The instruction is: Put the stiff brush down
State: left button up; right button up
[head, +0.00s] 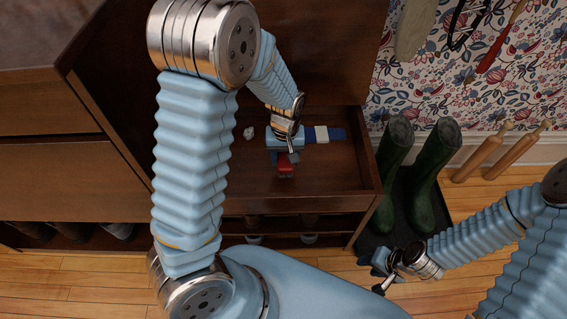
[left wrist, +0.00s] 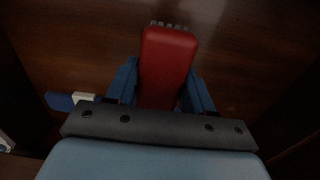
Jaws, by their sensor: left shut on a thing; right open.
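The stiff brush, a red block with a row of grey bristles, shows in the left wrist view (left wrist: 168,60) and in the head view (head: 286,170). My left gripper (head: 284,158) is shut on it, one blue finger on each side. The brush is over the brown wooden drawer or tray (head: 325,180) of the cabinet; I cannot tell whether it touches the bottom. My right gripper (head: 381,275) is open and empty, low near the dark boot mat.
A blue and white item (head: 322,134) lies right of the brush, and a small whitish lump (head: 249,132) lies left. Green boots (head: 434,170) stand on a dark mat right of the cabinet. Shoes fill the shelf below. The tray's right front part is bare.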

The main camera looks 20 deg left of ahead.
aim_at(283, 163)
pick_arm(q)
jog(key=shift+a+f, duration=0.15)
jog(key=shift+f, duration=0.8)
jog(key=shift+a+f, duration=0.1)
jog(key=shift+f, duration=0.8)
jog(key=shift+f+b, duration=0.2)
jog(key=shift+b, duration=0.15)
jog(key=o, duration=1)
jog(key=shift+r, duration=0.1)
jog(key=shift+r, duration=0.2)
notch_tip(283, 163, up, 12)
jog(key=shift+s+f+p, duration=0.1)
jog(key=shift+p, duration=1.05)
